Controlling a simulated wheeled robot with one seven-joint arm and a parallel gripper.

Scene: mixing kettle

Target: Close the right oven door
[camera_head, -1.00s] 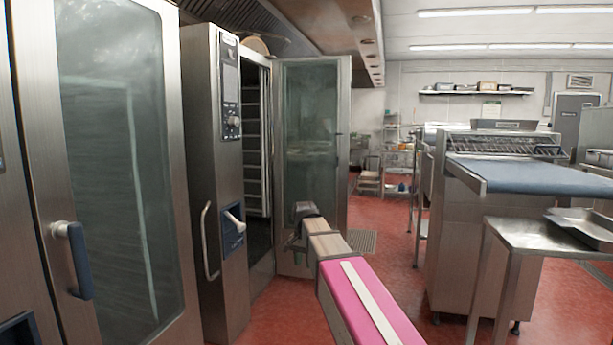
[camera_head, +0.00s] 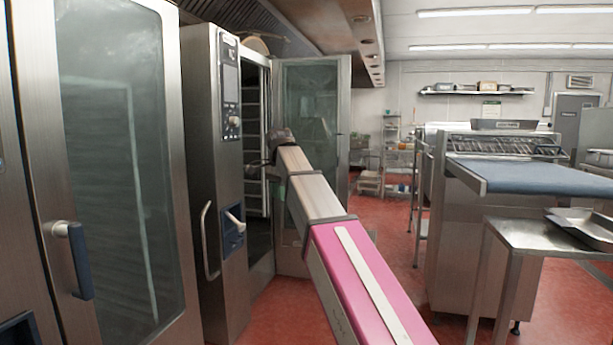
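The right oven (camera_head: 213,180) stands left of centre with its control panel facing me. Its glass door (camera_head: 320,120) stands wide open, hinged on the oven's far side, and the dark opening with racks (camera_head: 252,150) shows. My arm reaches forward from the lower right. My gripper (camera_head: 262,163) is at the arm's far end, in front of the open door and near the oven's opening. It is small and partly hidden by the arm, so I cannot tell whether its fingers are open or touch anything. The arm covers the door's lower middle.
A nearer oven with a closed glass door (camera_head: 120,160) and a handle (camera_head: 72,260) fills the left. On the right stand a conveyor machine (camera_head: 500,190) and a steel table (camera_head: 520,240) with trays. Red floor (camera_head: 385,240) is clear between the ovens and the machine.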

